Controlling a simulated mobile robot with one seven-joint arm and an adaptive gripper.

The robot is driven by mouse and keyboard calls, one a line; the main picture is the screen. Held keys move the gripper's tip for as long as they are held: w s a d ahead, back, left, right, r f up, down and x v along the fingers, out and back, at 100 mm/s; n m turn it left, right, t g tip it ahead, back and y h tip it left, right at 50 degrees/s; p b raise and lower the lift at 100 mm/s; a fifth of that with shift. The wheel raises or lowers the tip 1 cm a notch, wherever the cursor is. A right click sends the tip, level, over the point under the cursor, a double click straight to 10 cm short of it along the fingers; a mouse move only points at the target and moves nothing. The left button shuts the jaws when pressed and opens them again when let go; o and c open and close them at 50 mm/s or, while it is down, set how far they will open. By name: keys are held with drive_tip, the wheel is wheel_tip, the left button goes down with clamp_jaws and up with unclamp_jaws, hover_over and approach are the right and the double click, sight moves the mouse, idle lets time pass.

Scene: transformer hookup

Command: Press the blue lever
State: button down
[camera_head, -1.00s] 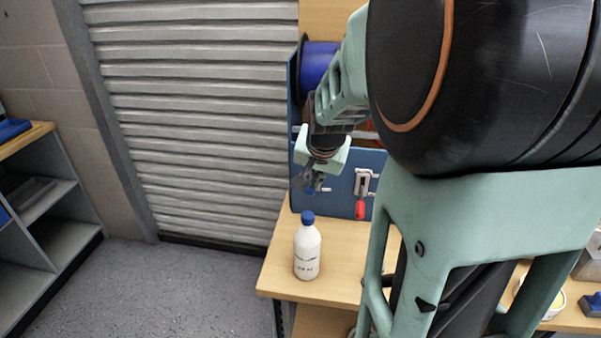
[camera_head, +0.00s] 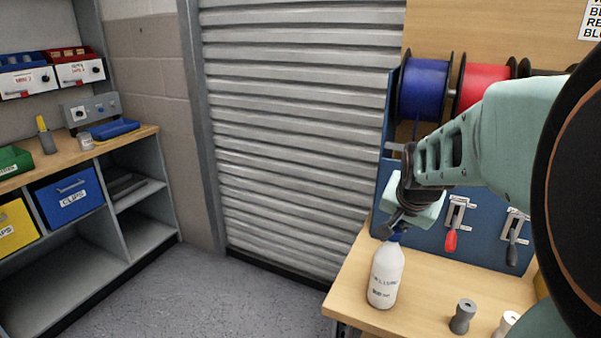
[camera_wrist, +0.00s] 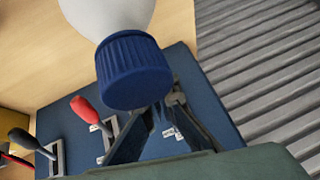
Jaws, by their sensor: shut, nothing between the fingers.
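My gripper (camera_head: 390,228) is at the left part of the blue panel (camera_head: 428,238), just above and behind the blue-capped white bottle (camera_head: 385,276). Its fingers look closed and empty in the wrist view (camera_wrist: 166,108). I cannot make out the blue lever; its place on the panel is hidden behind my gripper and the bottle. Small metal parts (camera_wrist: 172,132) show between my fingers in the wrist view. The red lever (camera_head: 450,241) hangs down to the right, and also shows in the wrist view (camera_wrist: 88,110). A black lever (camera_head: 513,250) is farther right.
The bottle's blue cap (camera_wrist: 134,70) is close to the wrist camera and covers part of my fingers. A grey spool-shaped part (camera_head: 462,317) stands on the workbench (camera_head: 424,300). Blue (camera_head: 424,90) and red (camera_head: 484,84) wire spools hang above the panel. A ribbed shutter (camera_head: 295,130) is left.

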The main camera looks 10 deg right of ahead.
drive_tip(key=shift+f, duration=0.4)
idle(0.3)
